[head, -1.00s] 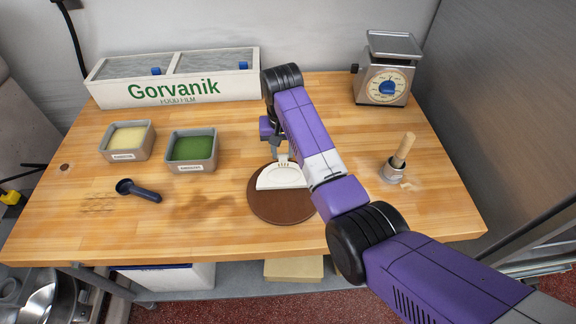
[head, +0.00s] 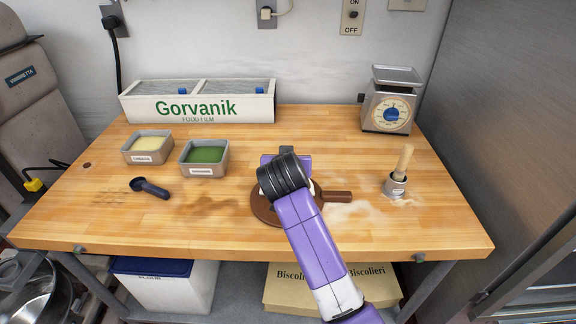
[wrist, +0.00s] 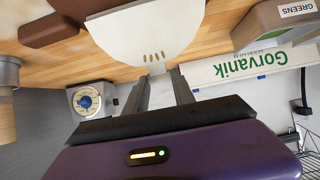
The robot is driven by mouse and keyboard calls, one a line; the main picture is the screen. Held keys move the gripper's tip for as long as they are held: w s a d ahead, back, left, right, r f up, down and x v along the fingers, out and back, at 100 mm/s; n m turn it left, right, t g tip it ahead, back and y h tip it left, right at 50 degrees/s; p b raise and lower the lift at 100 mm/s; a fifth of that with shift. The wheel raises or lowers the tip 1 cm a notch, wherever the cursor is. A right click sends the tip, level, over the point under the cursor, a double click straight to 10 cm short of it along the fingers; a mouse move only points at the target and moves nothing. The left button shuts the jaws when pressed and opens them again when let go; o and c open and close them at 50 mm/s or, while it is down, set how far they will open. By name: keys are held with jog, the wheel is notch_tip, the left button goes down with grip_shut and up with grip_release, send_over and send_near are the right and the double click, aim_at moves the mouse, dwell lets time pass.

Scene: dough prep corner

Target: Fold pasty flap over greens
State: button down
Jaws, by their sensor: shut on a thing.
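The pasty (wrist: 145,28) shows in the wrist view as a pale, rounded sheet of dough with several small slits near its edge. My gripper (wrist: 157,70) is shut on a small tab at that edge, beside the slits. In the head view my gripper is hidden behind my arm, and so is most of the pasty. The round brown board (head: 262,212) lies under it, with its handle (head: 338,196) to the right. No greens show on the pasty; I cannot tell how far the flap lies over.
The greens tub (head: 205,157) and a pale-filled tub (head: 148,148) stand left, with a dark scoop (head: 150,188) in front. The food film box (head: 198,107) and scale (head: 389,108) stand behind.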

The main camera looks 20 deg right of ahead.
jog(key=shift+s+a+r+t+h+b, duration=0.1)
jog(key=shift+s+a+t+h+b, duration=0.1)
jog(key=shift+s+t+b, duration=0.55)
jog(key=shift+s+a+r+t+h+b, duration=0.15)
jog(key=shift+s+t+b, duration=0.25)
jog(key=shift+b, duration=0.55)
jog(key=shift+f, duration=0.1)
jog(key=c, duration=1)
grip_release()
jog(key=shift+c, duration=0.2)
jog(key=v, duration=0.7)
jog(key=shift+s+a+b, duration=0.2)
jog(key=shift+s+b, duration=0.15)
